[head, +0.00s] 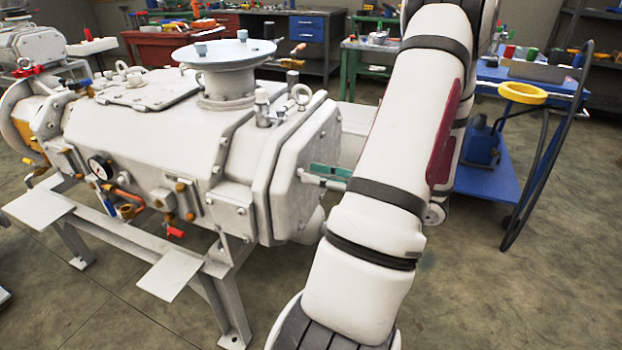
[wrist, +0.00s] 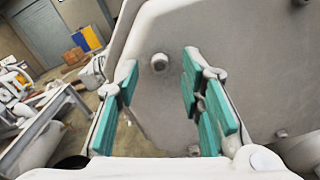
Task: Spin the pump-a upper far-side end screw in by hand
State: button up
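The white pump (head: 150,125) stands on a grey frame. Its flat end plate (head: 312,150) faces right in the head view and fills much of the wrist view (wrist: 235,70). One pale round screw (wrist: 159,62) on this plate appears between my fingertips in the wrist view. I cannot tell how far it protrudes. My gripper (wrist: 160,75) is open, its teal pads apart on either side of the screw, with no visible contact. In the head view my gripper (head: 329,172) is close to the end plate, and the screw is hidden there.
Other screw heads show on the plate at lower middle (wrist: 194,150) and right (wrist: 281,133). A lifting eye (head: 301,94) and a flanged port (head: 225,60) top the pump. A blue cart (head: 490,180) stands behind my arm. Floor (head: 480,290) at right is clear.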

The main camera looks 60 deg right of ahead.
jog(key=shift+w, duration=0.7)
grip_shut()
jog(key=shift+r+m+p, duration=0.1)
jog(key=shift+m+p, duration=0.2)
jog(key=shift+p, duration=0.2)
jog(key=shift+s+f+m+p, duration=0.1)
jog(key=shift+f+m+p, duration=0.05)
jog(key=shift+m+p, duration=3.85)
jog(key=shift+f+m+p, duration=0.1)
jog(key=shift+m+p, duration=3.9)
